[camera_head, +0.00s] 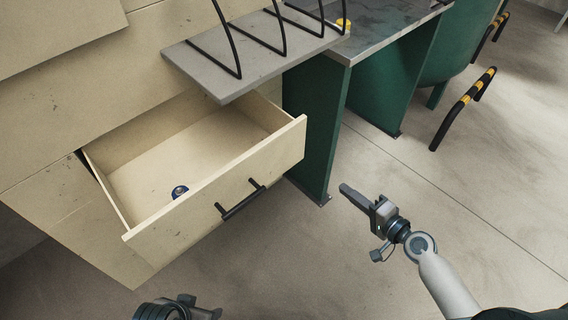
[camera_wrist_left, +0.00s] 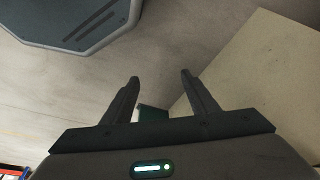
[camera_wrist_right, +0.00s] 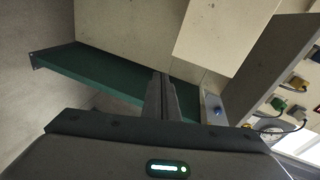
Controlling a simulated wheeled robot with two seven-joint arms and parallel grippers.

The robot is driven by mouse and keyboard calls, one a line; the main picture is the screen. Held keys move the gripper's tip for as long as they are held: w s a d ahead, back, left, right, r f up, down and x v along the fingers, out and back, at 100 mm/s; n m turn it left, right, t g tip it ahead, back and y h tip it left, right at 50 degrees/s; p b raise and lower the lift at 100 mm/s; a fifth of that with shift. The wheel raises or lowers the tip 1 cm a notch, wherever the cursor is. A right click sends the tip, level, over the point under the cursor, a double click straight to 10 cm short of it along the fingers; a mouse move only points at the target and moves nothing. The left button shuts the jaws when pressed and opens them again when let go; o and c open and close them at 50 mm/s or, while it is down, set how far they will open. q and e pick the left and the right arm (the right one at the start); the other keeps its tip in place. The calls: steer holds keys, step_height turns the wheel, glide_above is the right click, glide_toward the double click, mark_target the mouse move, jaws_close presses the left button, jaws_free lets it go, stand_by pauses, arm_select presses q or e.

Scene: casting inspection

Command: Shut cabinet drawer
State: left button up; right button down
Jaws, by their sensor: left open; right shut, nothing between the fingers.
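The cabinet drawer (camera_head: 215,200) is pulled well out of the beige cabinet (camera_head: 60,130) in the head view. Its front carries a black bar handle (camera_head: 242,199). My left gripper is open and empty in the left wrist view (camera_wrist_left: 159,80). In the head view only part of the left wrist shows at the bottom edge.
A grey shelf board (camera_head: 215,75) with black wire hoops overhangs the drawer's back right. A green-legged bench (camera_head: 315,130) stands close to the drawer's right side. Black-and-yellow rails (camera_head: 463,108) stand at the upper right. The floor before the drawer is clear.

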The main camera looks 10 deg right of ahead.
arm_select(q)
step_height(320, 180, down, 5)
steer(key=s+a+n+b, duration=0.1)
steer(key=s+a+b, duration=0.1)
steer(key=b, duration=0.1)
steer(key=shift+s+n+y, duration=0.4)
arm_select(e)
step_height(320, 180, up, 8)
steer(key=s+a+t+y, duration=0.1)
steer(key=a+y, duration=0.1)
steer(key=y, duration=0.1)
steer(key=shift+a+f, duration=0.15)
arm_select(q)
steer(key=shift+a, duration=0.1)
arm_select(e)
steer(key=shift+w, duration=0.1)
steer(key=p, duration=0.4)
glide_toward(298, 143)
steer(key=x, duration=0.4)
steer(key=shift+w+a, duration=0.1)
steer(key=shift+w, duration=0.25)
arm_select(q)
step_height(298, 143, down, 10)
steer(key=shift+w+a+r+g, duration=0.2)
steer(key=shift+w+a+g, duration=0.1)
steer(key=shift+w+a, duration=0.05)
arm_select(e)
steer(key=shift+x, duration=0.85)
steer(key=shift+f, duration=0.15)
steer(key=shift+w+a, duration=0.1)
